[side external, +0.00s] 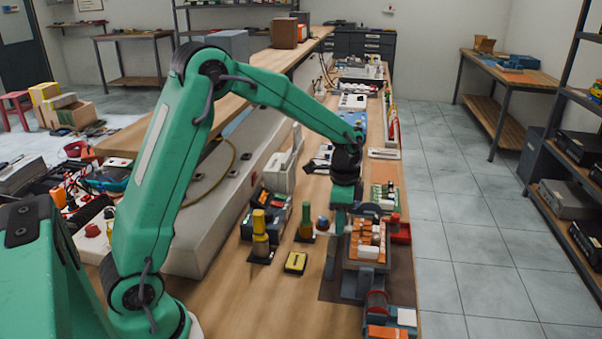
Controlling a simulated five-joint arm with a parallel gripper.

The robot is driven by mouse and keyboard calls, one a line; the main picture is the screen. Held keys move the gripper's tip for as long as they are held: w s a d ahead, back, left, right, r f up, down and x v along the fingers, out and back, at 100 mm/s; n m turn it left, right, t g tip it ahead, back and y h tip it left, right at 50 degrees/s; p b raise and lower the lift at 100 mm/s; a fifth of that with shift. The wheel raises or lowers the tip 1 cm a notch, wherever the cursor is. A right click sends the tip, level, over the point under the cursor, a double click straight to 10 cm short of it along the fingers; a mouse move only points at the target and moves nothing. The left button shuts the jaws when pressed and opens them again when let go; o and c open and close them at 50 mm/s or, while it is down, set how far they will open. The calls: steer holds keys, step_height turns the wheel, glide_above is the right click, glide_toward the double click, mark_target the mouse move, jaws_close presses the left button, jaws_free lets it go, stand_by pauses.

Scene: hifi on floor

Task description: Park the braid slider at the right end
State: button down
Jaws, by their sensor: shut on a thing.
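My green arm reaches over the long wooden bench, and my gripper (340,224) points down at the left edge of a small device (367,251) with orange and white blocks on top. The gripper is shut on a small part there, which I take to be the braid slider. The slider is mostly hidden by the fingers, and its exact place along its travel cannot be told from this view.
Left of the gripper stand a yellow-topped post (260,232) and a green post (306,219), with a yellow-black block (295,263) in front. A red box (400,232) is close on the right. A dark red cylinder (377,304) lies nearer the camera. The bench's right edge is close.

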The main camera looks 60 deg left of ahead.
steer(key=w+a, duration=1.1)
steer(key=shift+w+a, duration=0.15)
steer(key=shift+w, duration=0.05)
steer(key=shift+r, duration=0.15)
stand_by(0.4)
steer(key=c, duration=1)
jaws_free()
steer(key=shift+c, duration=0.2)
steer(key=shift+o, duration=1)
step_height(320, 180, up, 8)
steer(key=shift+s, duration=0.1)
